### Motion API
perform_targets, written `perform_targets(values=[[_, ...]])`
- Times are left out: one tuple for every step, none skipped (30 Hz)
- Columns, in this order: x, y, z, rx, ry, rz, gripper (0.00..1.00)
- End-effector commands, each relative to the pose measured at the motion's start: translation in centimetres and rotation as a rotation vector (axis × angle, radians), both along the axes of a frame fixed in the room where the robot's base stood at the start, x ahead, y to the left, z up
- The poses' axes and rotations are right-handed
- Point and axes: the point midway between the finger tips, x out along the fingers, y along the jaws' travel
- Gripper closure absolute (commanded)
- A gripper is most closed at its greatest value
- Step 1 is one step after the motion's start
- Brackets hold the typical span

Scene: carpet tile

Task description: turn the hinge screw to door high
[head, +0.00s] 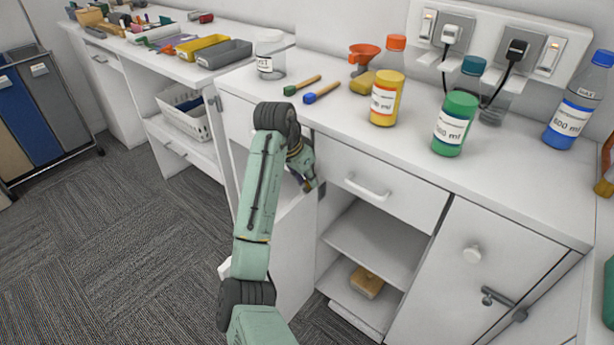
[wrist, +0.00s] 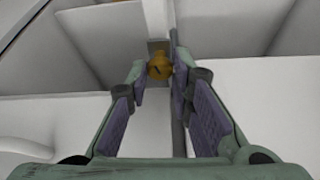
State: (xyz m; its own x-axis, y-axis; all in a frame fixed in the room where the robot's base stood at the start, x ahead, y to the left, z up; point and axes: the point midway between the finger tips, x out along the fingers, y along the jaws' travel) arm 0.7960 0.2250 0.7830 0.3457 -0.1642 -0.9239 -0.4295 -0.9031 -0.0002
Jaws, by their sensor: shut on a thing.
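The hinge screw (wrist: 160,66) is a brass-coloured round head with a dark slot across it. It sits on a grey hinge plate on the cabinet's white upright in the wrist view. My gripper (wrist: 158,76) has its two purple-padded fingers on either side of the screw head, closed on it. In the head view my gripper (head: 309,178) is at the cabinet front, just left of the drawer, and my arm partly hides the area. The white door (head: 290,255) stands open below it, partly behind my arm.
A drawer with a handle (head: 367,187) is right of my gripper, above open shelves with a wooden block (head: 367,281). The countertop holds a yellow bottle (head: 386,98), a green bottle (head: 455,123) and two brushes.

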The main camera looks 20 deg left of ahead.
Motion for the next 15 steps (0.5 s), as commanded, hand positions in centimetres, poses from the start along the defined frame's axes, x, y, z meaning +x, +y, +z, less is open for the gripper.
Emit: perform_targets(values=[[0.00,-0.03,-0.03,0.000,0.001,-0.006,1.00],[0.00,-0.02,-0.03,0.000,0.001,-0.008,1.00],[0.00,-0.03,-0.04,-0.001,0.002,-0.009,1.00],[0.00,-0.02,-0.04,-0.001,0.001,-0.010,1.00],[0.00,-0.02,-0.04,-0.001,0.001,-0.010,1.00],[0.00,-0.02,-0.04,-0.001,0.001,-0.010,1.00],[0.00,-0.02,-0.04,-0.001,0.001,-0.010,1.00],[0.00,-0.02,-0.04,-0.001,0.001,-0.010,1.00],[0.00,-0.02,-0.04,-0.001,0.002,-0.009,1.00],[0.00,-0.02,-0.04,-0.001,0.002,-0.009,1.00],[0.00,-0.02,-0.04,-0.001,0.002,-0.009,1.00],[0.00,-0.02,-0.04,-0.001,0.002,-0.009,1.00],[0.00,-0.02,-0.04,-0.001,0.002,-0.009,0.78],[0.00,-0.02,-0.04,-0.001,0.002,-0.009,0.76],[0.00,-0.02,-0.04,0.000,0.001,-0.009,0.73]])
